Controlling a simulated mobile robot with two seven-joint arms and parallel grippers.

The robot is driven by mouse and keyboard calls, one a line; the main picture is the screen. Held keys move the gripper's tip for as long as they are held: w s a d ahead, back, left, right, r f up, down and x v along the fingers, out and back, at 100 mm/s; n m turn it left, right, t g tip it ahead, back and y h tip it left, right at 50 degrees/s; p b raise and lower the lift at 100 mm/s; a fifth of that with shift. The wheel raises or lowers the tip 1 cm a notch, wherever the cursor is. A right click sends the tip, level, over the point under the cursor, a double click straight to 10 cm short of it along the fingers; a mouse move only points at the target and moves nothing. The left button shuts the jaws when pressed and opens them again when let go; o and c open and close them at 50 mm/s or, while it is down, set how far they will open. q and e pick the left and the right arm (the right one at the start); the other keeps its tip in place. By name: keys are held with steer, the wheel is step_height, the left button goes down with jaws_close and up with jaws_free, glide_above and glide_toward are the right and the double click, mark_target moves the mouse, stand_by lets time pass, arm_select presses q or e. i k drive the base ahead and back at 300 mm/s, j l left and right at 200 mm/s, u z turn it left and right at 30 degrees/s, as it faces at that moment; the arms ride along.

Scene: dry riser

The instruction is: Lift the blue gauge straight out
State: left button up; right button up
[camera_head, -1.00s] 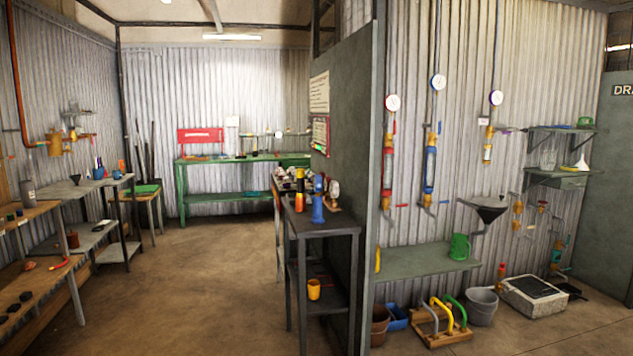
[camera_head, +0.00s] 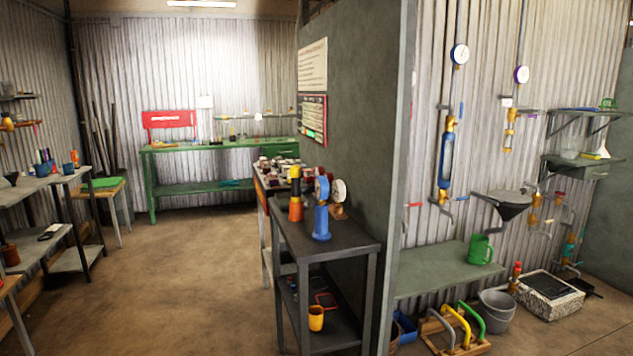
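A blue gauge (camera_head: 321,222) with a blue-rimmed round head stands upright on the dark table (camera_head: 345,242) beside the grey partition. An orange and yellow piece (camera_head: 295,208) with a dark band stands just left of it. A white-faced round dial (camera_head: 339,190) on a brown base stands close behind it to the right. Whether the blue gauge sits in a holder is too small to tell. Neither of my grippers is in view.
The partition (camera_head: 356,130) rises along the table's right side. A yellow mug (camera_head: 316,318) is on the table's lower shelf. A green bench (camera_head: 215,147) stands at the back wall. The brown floor (camera_head: 190,270) left of the table is clear.

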mark_target(322, 186)
steer(key=i+j, duration=0.2)
steer(key=i, duration=0.2)
steer(key=i+j, duration=0.15)
steer(key=i, duration=0.2)
steer(key=i+j+z, duration=0.1)
steer(key=i, duration=0.3)
steer(key=j, duration=0.1)
